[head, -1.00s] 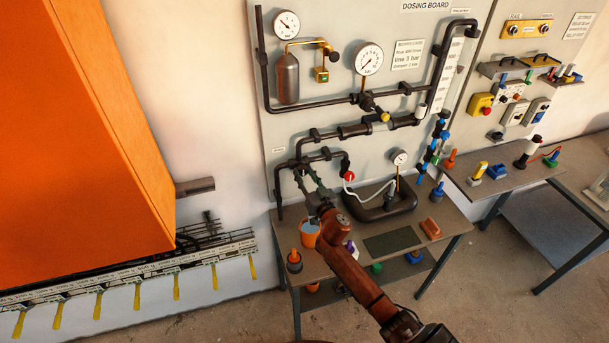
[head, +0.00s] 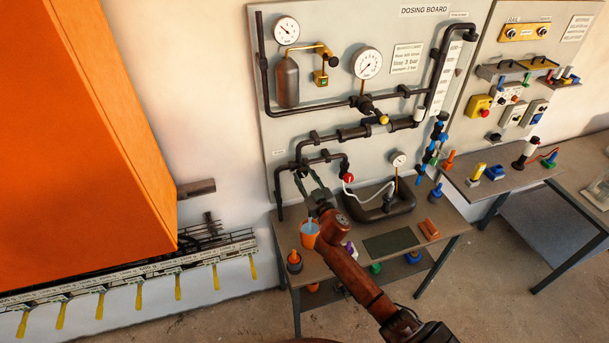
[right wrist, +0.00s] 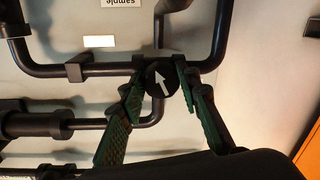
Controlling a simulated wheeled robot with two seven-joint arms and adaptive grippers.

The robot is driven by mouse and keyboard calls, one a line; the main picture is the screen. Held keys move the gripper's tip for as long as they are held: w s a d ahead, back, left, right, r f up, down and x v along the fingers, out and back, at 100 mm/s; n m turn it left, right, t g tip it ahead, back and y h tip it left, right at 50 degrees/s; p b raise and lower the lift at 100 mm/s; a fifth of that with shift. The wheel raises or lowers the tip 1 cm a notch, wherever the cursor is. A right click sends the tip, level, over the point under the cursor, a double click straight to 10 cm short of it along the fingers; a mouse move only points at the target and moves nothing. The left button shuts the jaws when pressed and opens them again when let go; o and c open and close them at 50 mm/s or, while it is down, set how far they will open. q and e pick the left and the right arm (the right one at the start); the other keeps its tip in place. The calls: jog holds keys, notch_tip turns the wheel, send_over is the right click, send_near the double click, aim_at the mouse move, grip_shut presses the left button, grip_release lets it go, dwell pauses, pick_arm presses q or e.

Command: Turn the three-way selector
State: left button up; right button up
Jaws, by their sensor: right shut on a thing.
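The three-way selector is a round black knob with a white arrow (right wrist: 161,79), on dark pipework, seen in the right wrist view. There the arrow points up and slightly left. My right gripper (right wrist: 158,85) has its green fingers on either side of the knob, shut on it. In the head view my right gripper (head: 307,178) reaches up to the lower-left pipes of the dosing board (head: 290,140), and the fingers largely hide the knob. My left gripper is in neither view.
An orange cup (head: 309,236) stands below my gripper on the bench (head: 335,262). A big orange cabinet (head: 85,130) fills the left side.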

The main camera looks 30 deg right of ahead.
jog(key=n+p, duration=0.1)
jog(key=n, duration=0.5)
jog(key=shift+r+g+p, duration=0.15)
jog(key=shift+g+p, duration=0.15)
jog(key=shift+p, duration=0.1)
jog(key=n+h+p, duration=0.1)
jog(key=n, duration=0.5)
dwell(0.3)
jog(key=o, duration=1.2)
jog(key=shift+a, duration=0.1)
jog(key=shift+c, duration=0.2)
jog(key=shift+s, duration=0.15)
jog(key=v, duration=1.1)
jog(key=shift+s+r, duration=0.2)
jog(key=shift+s, duration=0.15)
jog(key=shift+a, duration=0.15)
